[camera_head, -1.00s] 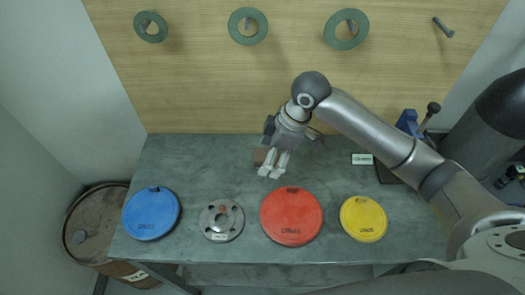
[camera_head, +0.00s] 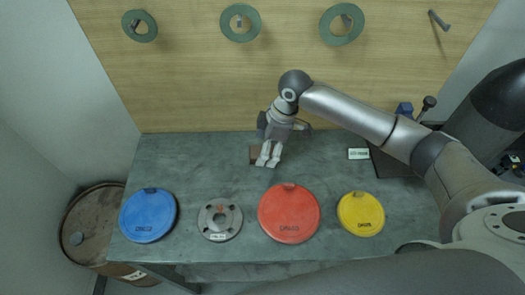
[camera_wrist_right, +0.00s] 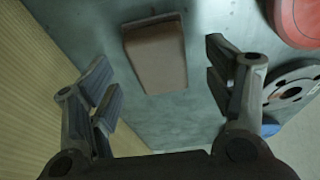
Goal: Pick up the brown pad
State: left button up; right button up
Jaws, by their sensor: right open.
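The brown pad (camera_head: 256,153) lies on the grey table near its back edge, partly hidden behind my right gripper in the head view. My right gripper (camera_head: 267,163) is open and empty, pointing down at the pad's right side in the head view. In the right wrist view its fingers (camera_wrist_right: 165,88) are spread wide, apart from the pad. My left gripper is not in view.
On the table (camera_head: 190,165) lie a blue disc (camera_head: 148,222), a metal flange (camera_head: 220,226), a red disc (camera_head: 289,225) and a yellow disc (camera_head: 361,221). A wooden board (camera_head: 200,80) with green rings stands behind. A small white label (camera_head: 358,154) is at right.

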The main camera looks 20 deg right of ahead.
jog(key=shift+x, duration=1.2)
jog(key=c, duration=1.1)
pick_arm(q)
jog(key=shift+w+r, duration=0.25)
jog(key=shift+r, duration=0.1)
pick_arm(e)
jog(key=shift+r, duration=0.1)
jog(key=shift+r+b, duration=0.3)
jog(key=shift+r, duration=0.15)
notch_tip(320, 180, up, 2)
jog(key=shift+r+b, duration=0.1)
jog(key=shift+b, duration=0.5)
pick_arm(q)
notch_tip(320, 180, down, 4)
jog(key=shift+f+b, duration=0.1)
jog(key=shift+b, duration=1.1)
pick_arm(e)
jog(key=s+r, duration=0.3)
jog(key=s, duration=0.1)
jog(key=s+a+r, duration=0.1)
jog(key=s+r, duration=0.2)
jog(key=s, duration=0.2)
jog(key=s+a+r, duration=0.1)
jog(key=s+r, duration=0.3)
jog(key=s, duration=0.1)
jog(key=shift+w, duration=0.1)
